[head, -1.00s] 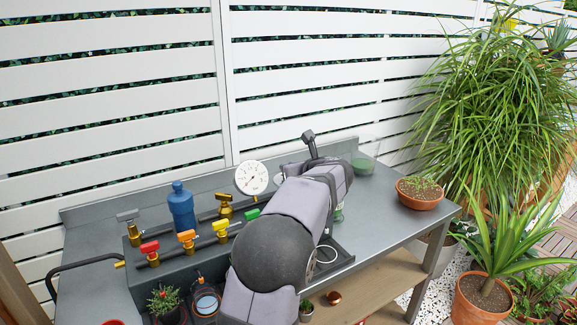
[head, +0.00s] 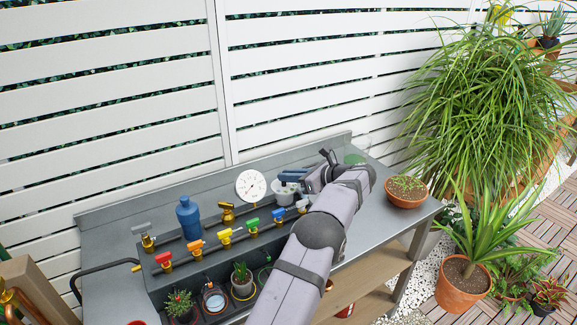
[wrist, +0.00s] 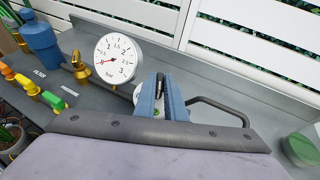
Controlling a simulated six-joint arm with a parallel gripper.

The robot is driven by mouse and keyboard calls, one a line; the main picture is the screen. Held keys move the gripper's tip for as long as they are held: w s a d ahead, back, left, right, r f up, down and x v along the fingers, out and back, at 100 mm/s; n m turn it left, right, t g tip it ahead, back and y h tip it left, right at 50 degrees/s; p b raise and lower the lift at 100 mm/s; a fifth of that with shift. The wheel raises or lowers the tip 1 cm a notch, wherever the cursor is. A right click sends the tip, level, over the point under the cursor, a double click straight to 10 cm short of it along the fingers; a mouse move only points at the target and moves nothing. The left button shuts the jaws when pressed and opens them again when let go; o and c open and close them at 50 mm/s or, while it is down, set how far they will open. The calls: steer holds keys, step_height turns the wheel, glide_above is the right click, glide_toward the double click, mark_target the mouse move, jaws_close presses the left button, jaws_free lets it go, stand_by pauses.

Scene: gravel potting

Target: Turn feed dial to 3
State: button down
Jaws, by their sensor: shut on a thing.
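The feed dial (head: 283,196) appears as a pale round part at the back of the bench, right of the white pressure gauge (head: 251,186). My gripper (head: 288,179) is at it, with its blue fingers pointing left. In the wrist view my gripper (wrist: 163,98) is shut on the dial, which is mostly hidden behind the fingers. A sliver of white and a small green spot show there. The dial's numbers and setting cannot be read. The gauge (wrist: 118,58) is marked in bar up to 3, and its red needle points left to the low end.
A row of colored valves (head: 225,237) stands in front of the dial. A blue bottle (head: 188,218) and a brass valve (head: 228,213) are left of the gauge. A dark bent handle (wrist: 218,104) is right of my fingers. Small potted plants (head: 243,279) stand in front.

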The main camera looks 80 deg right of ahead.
steer(key=shift+r+p, duration=0.1)
steer(key=shift+p, duration=0.2)
steer(key=c, duration=1.8)
jaws_free()
steer(key=shift+s, duration=0.1)
steer(key=b+v, duration=0.2)
steer(key=v, duration=0.5)
steer(key=shift+d, duration=0.1)
